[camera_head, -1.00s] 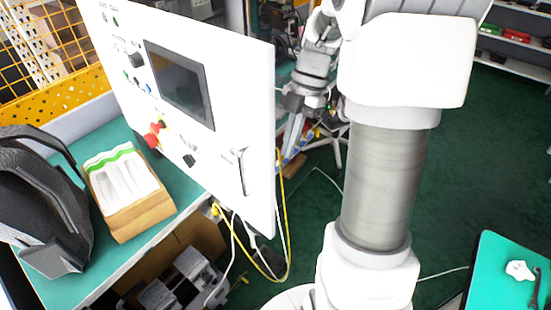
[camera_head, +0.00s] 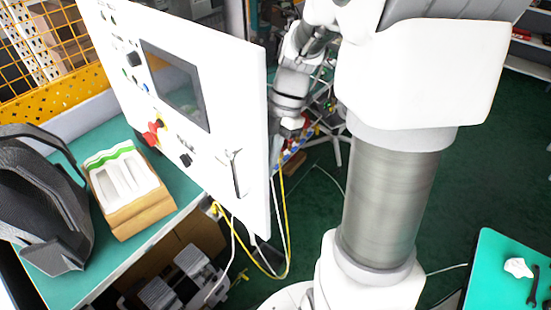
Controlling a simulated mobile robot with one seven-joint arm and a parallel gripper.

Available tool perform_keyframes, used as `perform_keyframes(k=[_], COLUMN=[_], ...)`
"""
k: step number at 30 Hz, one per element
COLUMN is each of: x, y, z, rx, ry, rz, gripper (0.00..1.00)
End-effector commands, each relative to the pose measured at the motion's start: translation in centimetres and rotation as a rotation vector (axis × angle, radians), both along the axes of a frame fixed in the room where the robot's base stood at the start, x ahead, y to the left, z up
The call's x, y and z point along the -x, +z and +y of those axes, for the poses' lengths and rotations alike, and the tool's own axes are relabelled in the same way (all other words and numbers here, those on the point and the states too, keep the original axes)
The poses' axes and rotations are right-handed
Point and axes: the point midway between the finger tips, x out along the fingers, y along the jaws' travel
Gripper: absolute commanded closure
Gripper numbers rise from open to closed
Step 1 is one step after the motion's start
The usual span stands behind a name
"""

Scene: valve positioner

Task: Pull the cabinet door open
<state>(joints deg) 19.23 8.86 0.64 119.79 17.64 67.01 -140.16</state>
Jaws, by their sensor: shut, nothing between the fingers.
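The cabinet door (camera_head: 215,143) is the large white panel with a dark screen, several buttons and a red knob on its front. It stands swung out at an angle, its free edge towards the right. Its slim handle (camera_head: 238,173) is near that edge. My gripper (camera_head: 279,150) is behind the free edge, on the inner side of the door, and is mostly hidden by it. The gripper is shut and holds nothing. Whether it touches the door cannot be seen.
A green bench (camera_head: 75,288) on the left bears a wooden box (camera_head: 140,213) and a dark grey object (camera_head: 45,205). A yellow cable (camera_head: 287,245) and white cables hang below the door. A green table (camera_head: 500,265) stands at lower right. Dark green floor is open between.

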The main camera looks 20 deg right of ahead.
Motion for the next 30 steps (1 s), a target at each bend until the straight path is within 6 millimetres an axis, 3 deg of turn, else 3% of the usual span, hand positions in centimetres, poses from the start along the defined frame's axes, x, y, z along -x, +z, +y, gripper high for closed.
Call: perform_keyframes(k=[16, 21, 30], x=[4.5, 5.0, 5.0], y=[-0.3, 0.0, 0.1], z=[13.1, 14.8, 14.9], rx=[0.001, 0.000, 0.000], ry=[-0.162, -0.165, -0.164], rz=[-0.001, -0.003, -0.006], gripper=[1.00, 1.00, 1.00])
